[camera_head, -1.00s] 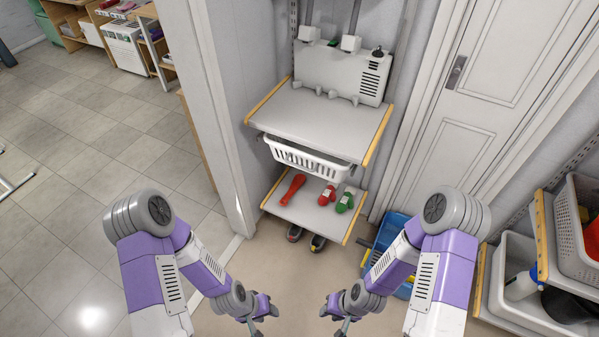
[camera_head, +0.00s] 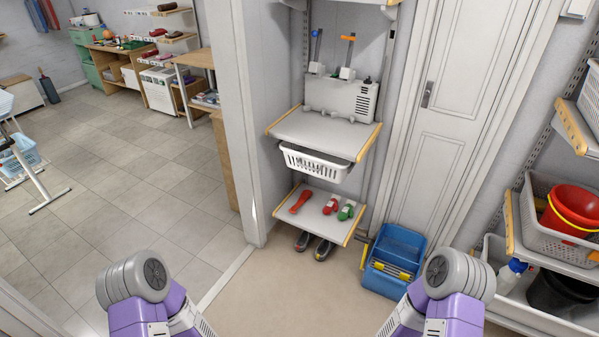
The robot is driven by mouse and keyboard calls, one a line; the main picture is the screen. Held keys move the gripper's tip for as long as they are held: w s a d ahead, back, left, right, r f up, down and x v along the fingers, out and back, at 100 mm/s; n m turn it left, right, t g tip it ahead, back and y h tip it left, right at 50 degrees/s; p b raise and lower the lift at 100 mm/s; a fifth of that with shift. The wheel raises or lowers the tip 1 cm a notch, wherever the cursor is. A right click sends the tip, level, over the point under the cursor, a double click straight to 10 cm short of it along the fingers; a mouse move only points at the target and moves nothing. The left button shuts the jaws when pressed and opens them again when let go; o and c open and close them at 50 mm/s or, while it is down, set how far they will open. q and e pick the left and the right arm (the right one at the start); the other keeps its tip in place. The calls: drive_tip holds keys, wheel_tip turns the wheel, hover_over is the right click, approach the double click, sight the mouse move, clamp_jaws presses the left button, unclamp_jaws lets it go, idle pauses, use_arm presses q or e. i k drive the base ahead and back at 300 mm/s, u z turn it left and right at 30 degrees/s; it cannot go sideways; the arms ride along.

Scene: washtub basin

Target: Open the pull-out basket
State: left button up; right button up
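The white pull-out basket (camera_head: 314,164) hangs just under the upper grey shelf (camera_head: 325,134) of the narrow unit in the alcove. Its slotted front faces me, and its front edge sits near the shelf's front edge. Both of my arms show only as their upper links at the bottom of the view, one on the left and one on the right. Both grippers are below the picture, so their state is hidden. Nothing of mine is near the basket.
A lower shelf (camera_head: 321,213) holds a red item and small red and green items. Shoes (camera_head: 313,246) stand beneath it. A blue bucket-like container (camera_head: 396,260) stands to the right. Shelves with a grey crate (camera_head: 540,226) line the right side. The floor before the unit is clear.

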sight(324, 166)
drive_tip(key=u, duration=0.8)
drive_tip(key=i, duration=2)
drive_tip(key=z, duration=1.05)
drive_tip(key=i, duration=0.25)
drive_tip(key=z, duration=0.2)
